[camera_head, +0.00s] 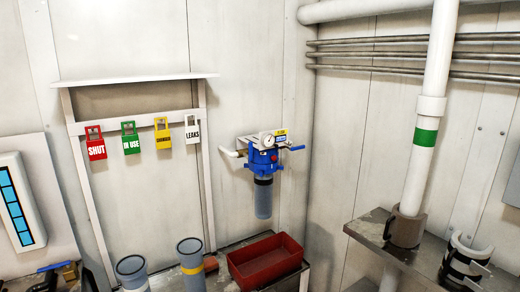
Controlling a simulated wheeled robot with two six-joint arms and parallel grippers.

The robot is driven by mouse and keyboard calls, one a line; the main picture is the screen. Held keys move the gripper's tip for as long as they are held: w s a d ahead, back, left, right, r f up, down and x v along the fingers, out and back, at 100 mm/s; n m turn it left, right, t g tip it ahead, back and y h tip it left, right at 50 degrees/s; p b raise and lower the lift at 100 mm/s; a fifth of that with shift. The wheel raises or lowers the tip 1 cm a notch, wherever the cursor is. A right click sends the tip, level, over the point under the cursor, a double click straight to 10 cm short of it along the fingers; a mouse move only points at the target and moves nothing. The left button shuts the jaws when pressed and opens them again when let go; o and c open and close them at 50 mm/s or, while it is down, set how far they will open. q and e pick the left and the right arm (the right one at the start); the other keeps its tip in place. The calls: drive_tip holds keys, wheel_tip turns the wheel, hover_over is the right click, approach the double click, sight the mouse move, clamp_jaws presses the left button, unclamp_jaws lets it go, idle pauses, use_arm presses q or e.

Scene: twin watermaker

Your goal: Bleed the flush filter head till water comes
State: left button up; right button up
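The flush filter head (263,160) is blue and mounted on a white bracket on the back wall, right of centre. A round gauge (267,140) sits on top, and a small red part (275,155) shows on its front. A blue lever (292,148) sticks out to the right. A blue-grey filter bowl (263,200) hangs below the head. No water is visible at the head. Neither of my grippers is in view.
A red tray (272,277) sits on a bench below the filter. Two grey cylinders (190,262) stand left of it. Coloured tags (96,146) hang on a rack. A white pipe (424,150) with a green band stands above a shelf at right.

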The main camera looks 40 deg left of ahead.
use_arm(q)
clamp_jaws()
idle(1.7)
